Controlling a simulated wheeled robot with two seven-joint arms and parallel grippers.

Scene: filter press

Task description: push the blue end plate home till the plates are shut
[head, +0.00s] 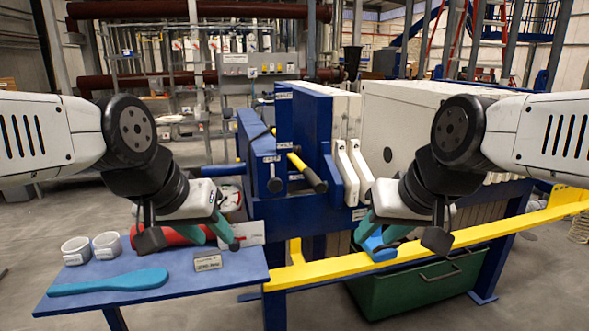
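The blue end plate (307,125) stands upright in the press at the middle of the head view. White filter plates (345,120) with white handles stand just right of it, and a larger white block (400,120) lies further right. My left gripper (212,234) hangs over the blue side table, left of and apart from the end plate. Its teal fingers look spread and empty. My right gripper (379,229) is right of the end plate, in front of the plate handles, with its teal fingers apart. A small blue piece (377,248) shows below these fingers; I cannot tell whether they touch it.
The side table (235,280) holds two white cups (107,245), a teal scraper (110,283), a red item (168,237) and a small sign (208,262). A yellow rail (330,268) crosses in front of the press. A green bin (425,290) stands beneath it.

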